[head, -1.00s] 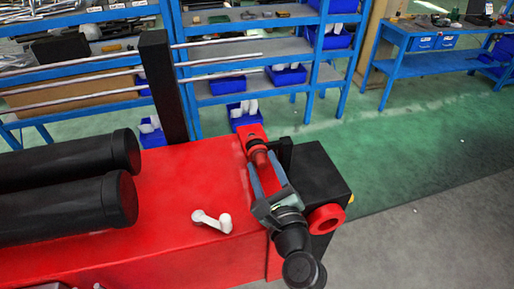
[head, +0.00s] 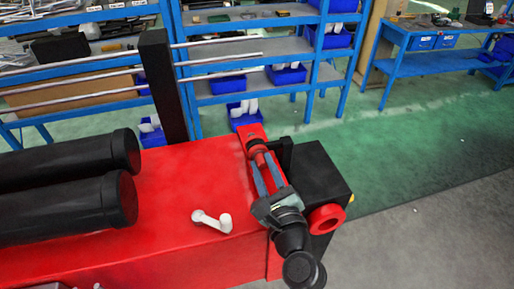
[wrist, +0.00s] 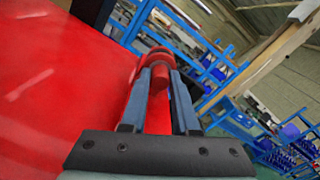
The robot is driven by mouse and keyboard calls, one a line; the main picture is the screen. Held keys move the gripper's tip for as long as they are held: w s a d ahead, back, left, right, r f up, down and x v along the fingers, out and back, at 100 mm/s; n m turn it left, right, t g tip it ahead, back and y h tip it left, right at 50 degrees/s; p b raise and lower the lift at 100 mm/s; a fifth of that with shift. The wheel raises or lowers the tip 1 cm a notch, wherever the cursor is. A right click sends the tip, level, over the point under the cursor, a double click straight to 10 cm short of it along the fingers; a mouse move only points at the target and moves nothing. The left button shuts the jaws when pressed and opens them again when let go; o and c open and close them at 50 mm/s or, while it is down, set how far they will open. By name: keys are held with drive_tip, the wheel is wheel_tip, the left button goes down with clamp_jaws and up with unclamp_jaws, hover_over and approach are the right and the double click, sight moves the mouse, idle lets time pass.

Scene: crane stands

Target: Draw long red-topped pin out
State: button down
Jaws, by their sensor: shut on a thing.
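The red top of the long pin (head: 257,153) shows at the right end of the red body, beside the black block. My gripper (head: 264,170) reaches it from the front, with its two blue-grey fingers on either side of the red top. In the wrist view, the fingers (wrist: 160,70) are closed against the red top (wrist: 157,53), which shows between and just beyond their tips. I cannot see the pin's shaft, nor tell how deep it sits.
A white crank handle (head: 213,220) lies left on the red body (head: 180,188). Black cylinders (head: 70,208) and a black post (head: 165,85) stand farther left. Blue shelves (head: 230,85) are behind.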

drive_tip(key=shift+v, duration=5)
drive_tip(key=shift+r, duration=0.15)
